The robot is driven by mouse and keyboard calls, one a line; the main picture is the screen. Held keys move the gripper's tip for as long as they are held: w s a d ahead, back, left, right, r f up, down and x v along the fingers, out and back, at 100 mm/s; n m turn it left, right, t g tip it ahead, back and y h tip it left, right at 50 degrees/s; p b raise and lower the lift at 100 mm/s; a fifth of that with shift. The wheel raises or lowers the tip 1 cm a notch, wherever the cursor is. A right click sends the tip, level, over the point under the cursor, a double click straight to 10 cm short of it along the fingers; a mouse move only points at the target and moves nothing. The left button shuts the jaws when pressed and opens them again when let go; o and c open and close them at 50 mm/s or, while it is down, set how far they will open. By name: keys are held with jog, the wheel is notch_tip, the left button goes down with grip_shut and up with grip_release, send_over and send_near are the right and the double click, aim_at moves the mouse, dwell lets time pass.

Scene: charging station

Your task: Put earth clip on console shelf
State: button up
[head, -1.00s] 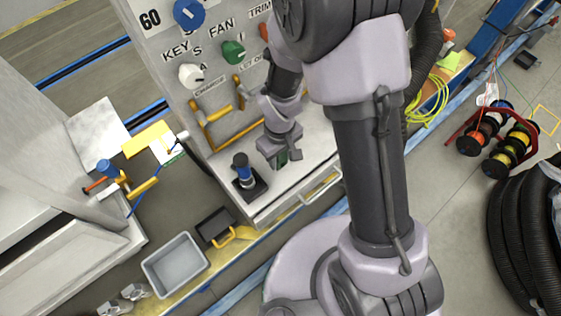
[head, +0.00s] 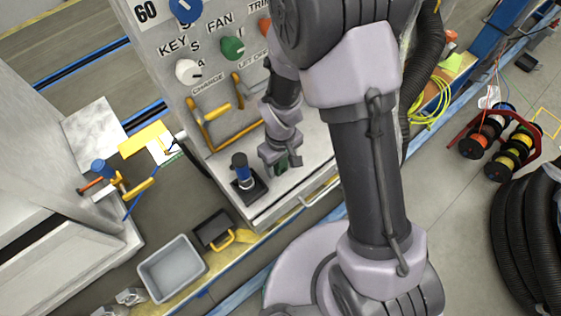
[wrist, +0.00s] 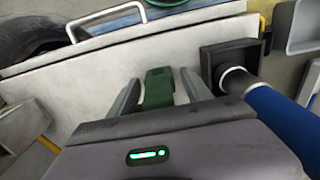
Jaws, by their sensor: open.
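The earth clip looks to be the small green block (wrist: 158,88) between my fingers in the wrist view. A bit of green (head: 283,162) also shows at my fingertips in the head view. My gripper (wrist: 160,84) is open, with one finger on each side of the clip. In the head view my gripper (head: 280,158) is low over the console shelf (head: 312,150). The clip appears to rest on the shelf (wrist: 85,85), though its underside is hidden. I cannot tell whether the fingers touch it.
A blue-handled plug (head: 241,166) stands in a black base on the shelf, close beside my gripper. A yellow-orange rail (head: 206,135) and the knob panel (head: 212,70) rise behind. A grey bin (head: 172,268) and a black yellow-handled case (head: 213,229) lie below the shelf.

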notch_tip(320, 180, up, 13)
jog(key=p, duration=0.6)
jog(key=shift+f, duration=0.2)
jog(key=s+d+r+m+t+y, duration=0.1)
jog(key=d+r+m, duration=0.1)
jog(key=r, duration=0.5)
jog(key=d+r+m+t, duration=0.1)
jog(key=d+r+m, duration=0.15)
jog(key=r, duration=0.45)
jog(key=s+d+r+m+t+y, duration=0.1)
jog(key=s+d+r+m+t, duration=0.1)
jog(key=s+r+m, duration=0.4)
jog(key=s+r+t, duration=0.1)
jog(key=s+r, duration=0.3)
jog(key=r, duration=0.1)
jog(key=shift+s+m+t, duration=0.15)
jog(key=shift+m+t, duration=0.2)
jog(key=shift+t, duration=0.05)
jog(key=shift+o, duration=0.3)
jog(key=shift+d+r, duration=0.1)
